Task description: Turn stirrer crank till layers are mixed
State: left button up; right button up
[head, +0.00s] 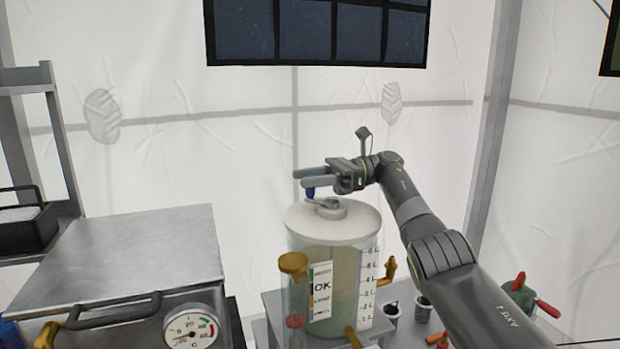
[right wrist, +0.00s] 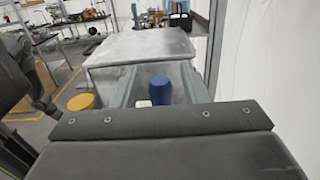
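The mixing tank (head: 334,232) is a clear cylinder with a pale lid. A grey stirrer crank (head: 328,207) sits on the lid, with a blue upright knob (head: 309,188) at its end. The contents look pale and greenish; separate layers are hard to make out. My right gripper (head: 306,176) is above the lid, its fingers pointing left at the knob. My left gripper is not in view.
A metal box (head: 125,250) with a dial gauge (head: 194,333) stands left of the tank. Yellow taps (head: 388,268) stick out from the tank. Small dark cups (head: 422,308) and a green part with red handles (head: 520,293) lie to the right.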

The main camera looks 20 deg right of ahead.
jog(key=shift+r, duration=0.55)
notch_tip(320, 180, up, 4)
jog(key=shift+r+b, duration=0.15)
jog(key=shift+b, duration=0.35)
notch_tip(320, 180, up, 4)
jog(key=shift+f+p, duration=0.1)
jog(key=shift+p, duration=0.95)
jog(key=shift+r+p, duration=0.3)
jog(key=shift+r, duration=0.1)
jog(key=shift+d, duration=0.1)
